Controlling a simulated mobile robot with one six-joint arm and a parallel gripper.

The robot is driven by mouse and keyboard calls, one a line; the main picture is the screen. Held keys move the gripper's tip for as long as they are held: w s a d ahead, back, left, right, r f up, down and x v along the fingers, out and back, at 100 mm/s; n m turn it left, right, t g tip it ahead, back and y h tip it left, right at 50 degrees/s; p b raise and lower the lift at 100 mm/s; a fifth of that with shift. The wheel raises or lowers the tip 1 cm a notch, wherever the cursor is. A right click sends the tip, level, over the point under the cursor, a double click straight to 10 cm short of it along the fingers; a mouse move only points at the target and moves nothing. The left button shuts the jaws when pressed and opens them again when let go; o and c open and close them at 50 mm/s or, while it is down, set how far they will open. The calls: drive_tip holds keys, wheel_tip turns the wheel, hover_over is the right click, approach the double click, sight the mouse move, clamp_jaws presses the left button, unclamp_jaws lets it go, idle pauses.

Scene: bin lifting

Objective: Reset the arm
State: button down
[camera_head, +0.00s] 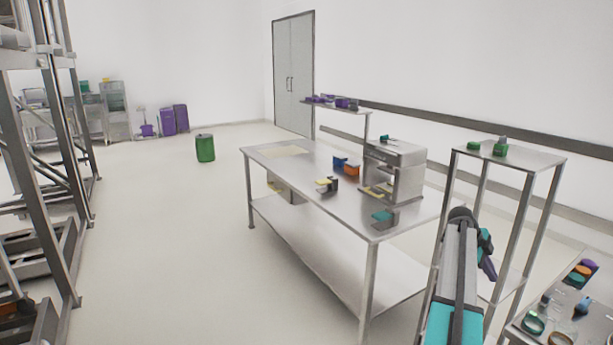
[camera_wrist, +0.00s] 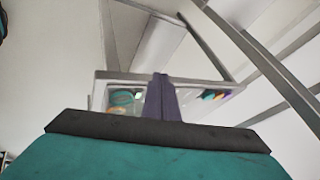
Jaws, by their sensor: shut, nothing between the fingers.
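My arm (camera_head: 460,275), grey and teal, rises at the lower right of the head view, in front of the steel table's right end. Its far end is folded beside the link, where a small purple part shows. In the wrist view my gripper (camera_wrist: 161,88) appears as two dark purple fingers pressed together, with nothing between them. Behind the fingers is a tray-like surface (camera_wrist: 100,85) with small coloured items. The fingers stand apart from the items as far as I can tell.
A steel table (camera_head: 310,180) holds a machine (camera_head: 397,170) and small blocks. A tall stand (camera_head: 520,155) and a bench with coloured parts (camera_head: 545,335) are at right. Racks (camera_head: 62,180) line the left. A green bin (camera_head: 205,148) stands on open floor.

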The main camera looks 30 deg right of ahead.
drive_tip(key=w+a+f+n+y, duration=0.1)
drive_tip(key=w+a+f+n, duration=0.1)
drive_tip(key=w+a+f, duration=0.5)
drive_tip(key=w+a+f+n, duration=0.2)
drive_tip(key=w+a+f, duration=0.1)
drive_tip(key=a+f, duration=0.85)
drive_tip(key=w+a+f+n+y, duration=0.15)
drive_tip(key=w+a+f, duration=0.45)
drive_tip(key=a, duration=0.6)
drive_tip(key=s+a+f+n, duration=0.3)
drive_tip(key=a+f, duration=0.4)
drive_tip(key=a, duration=0.3)
drive_tip(key=s+a+f+n, duration=0.2)
drive_tip(key=a+f+n, duration=0.3)
drive_tip(key=a, duration=0.5)
drive_tip(key=s+a+f+n+g+y, duration=0.1)
drive_tip(key=s+a+f+n, duration=0.3)
drive_tip(key=s+a+n, duration=0.5)
drive_tip(key=s+a+f+n+g+y, duration=0.1)
drive_tip(key=s+a+f+n, duration=0.4)
drive_tip(key=s+a+n, duration=0.5)
drive_tip(key=s+a+y, duration=0.1)
drive_tip(key=s+a, duration=0.4)
drive_tip(key=s, duration=0.1)
drive_tip(key=shift+a+y, duration=0.3)
drive_tip(key=shift+y, duration=0.05)
